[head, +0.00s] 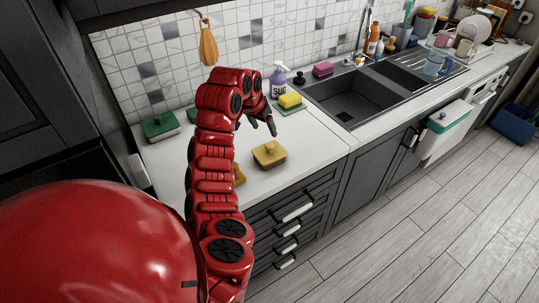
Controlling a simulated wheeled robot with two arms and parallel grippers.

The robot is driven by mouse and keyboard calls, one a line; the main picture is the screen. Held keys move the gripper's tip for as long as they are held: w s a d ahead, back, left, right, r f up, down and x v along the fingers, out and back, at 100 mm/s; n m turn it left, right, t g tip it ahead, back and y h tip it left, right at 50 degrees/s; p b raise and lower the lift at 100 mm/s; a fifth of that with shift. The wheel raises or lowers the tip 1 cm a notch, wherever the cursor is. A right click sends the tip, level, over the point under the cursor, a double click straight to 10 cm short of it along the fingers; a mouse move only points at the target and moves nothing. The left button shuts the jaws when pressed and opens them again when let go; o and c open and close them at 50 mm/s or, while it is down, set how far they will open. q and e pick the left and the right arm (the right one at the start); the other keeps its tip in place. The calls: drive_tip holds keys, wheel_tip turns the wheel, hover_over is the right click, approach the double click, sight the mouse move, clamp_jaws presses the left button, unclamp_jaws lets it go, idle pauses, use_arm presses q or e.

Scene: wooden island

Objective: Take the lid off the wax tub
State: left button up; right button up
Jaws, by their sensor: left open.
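A small mustard-yellow tub (269,155), which looks like the wax tub, stands on the white counter near its front edge. Its top has a small raised knob, and a lid appears to be on it. My left gripper (262,126) is open and empty, above and behind the tub and apart from it. The tub is in full view. Another yellow piece (240,176) shows just right of my left arm, which hides most of it. My right gripper is out of view.
A green box (160,125) stands at the back left. A purple spray bottle (279,83) and a yellow sponge (290,100) on a green base stand behind my gripper, left of the sink (352,98). The counter (312,140) right of the tub is clear.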

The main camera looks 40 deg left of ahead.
use_arm(q)
drive_tip(key=b, duration=0.3)
approach(270, 145)
drive_tip(key=x, duration=0.3)
drive_tip(key=shift+w+d+f+p, duration=0.45)
drive_tip(key=shift+f+p, duration=0.15)
drive_tip(key=shift+p, duration=0.35)
drive_tip(key=p+x, duration=0.1)
drive_tip(key=x, duration=0.1)
drive_tip(key=a+p+x, duration=0.1)
drive_tip(key=p+x, duration=0.1)
drive_tip(key=shift+s+f, duration=0.1)
drive_tip(key=shift+f, duration=0.25)
drive_tip(key=shift+w+f, duration=0.2)
drive_tip(key=shift+f, duration=0.35)
drive_tip(key=shift+c, duration=0.3)
clamp_jaws()
